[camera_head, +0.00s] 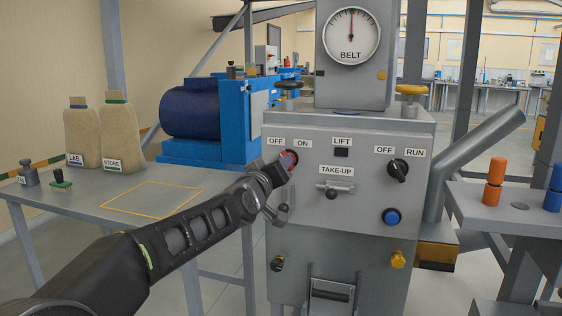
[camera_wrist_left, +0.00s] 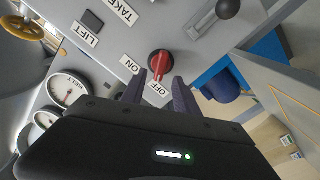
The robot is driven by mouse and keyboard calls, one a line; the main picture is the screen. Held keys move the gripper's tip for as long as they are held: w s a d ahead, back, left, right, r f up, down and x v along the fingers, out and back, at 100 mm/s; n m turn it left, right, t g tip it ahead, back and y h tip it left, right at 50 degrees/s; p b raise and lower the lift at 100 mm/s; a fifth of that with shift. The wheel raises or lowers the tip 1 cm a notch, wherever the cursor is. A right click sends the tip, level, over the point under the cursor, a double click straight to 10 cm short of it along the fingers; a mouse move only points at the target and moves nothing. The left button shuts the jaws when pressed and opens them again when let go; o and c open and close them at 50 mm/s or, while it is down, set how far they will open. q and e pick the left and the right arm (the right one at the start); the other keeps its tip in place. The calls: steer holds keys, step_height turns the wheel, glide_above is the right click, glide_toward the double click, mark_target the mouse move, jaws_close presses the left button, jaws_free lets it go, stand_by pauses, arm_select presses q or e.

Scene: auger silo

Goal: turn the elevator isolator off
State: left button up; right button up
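The red rotary isolator (camera_head: 290,158) sits under the OFF and ON labels at the upper left of the grey control panel (camera_head: 318,232). In the left wrist view the isolator (camera_wrist_left: 161,65) shows a red handle on a dark round base, one end of the handle towards the OFF label. My left gripper (camera_head: 284,165) is right at it and partly covers it in the head view. In the left wrist view the left gripper (camera_wrist_left: 161,80) has its fingers apart, one on each side of the handle, with gaps showing. Contact cannot be told. My right gripper is not in view.
The panel also has a black OFF/RUN switch (camera_head: 398,168), a take-up lever (camera_head: 336,187) and a blue button (camera_head: 391,216). A grey bench (camera_head: 85,218) with sacks stands left. A shelf with orange and blue cylinders (camera_head: 494,183) stands right.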

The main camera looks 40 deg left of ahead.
arm_select(q)
steer(key=shift+v, duration=2.1)
steer(key=shift+r, duration=0.1)
steer(key=w+d+f+m+g+h, duration=0.2)
steer(key=d+f, duration=0.3)
steer(key=f, duration=0.7)
steer(key=w+d+f+m+g+h, duration=0.1)
steer(key=w+d+f+h, duration=0.3)
steer(key=f, duration=0.7)
steer(key=s+d+f+m+g+h, duration=0.1)
steer(key=s+d+f+g, duration=0.2)
steer(key=s+d+f, duration=0.55)
steer(key=s+d+f+m+g, duration=0.15)
steer(key=d+f, duration=0.35)
steer(key=f, duration=0.9)
steer(key=s+d+f+m+g+h, duration=0.1)
steer(key=s+d+f+g, duration=0.2)
steer(key=s+d+f, duration=0.55)
steer(key=s+d+f+m+g+h, duration=0.2)
steer(key=s+d+f+g, duration=0.4)
steer(key=s+f, duration=0.8)
step_height(320, 180, up, 26)
steer(key=s+d+p, duration=0.2)
steer(key=p, duration=2.3)
steer(key=shift+d, duration=0.2)
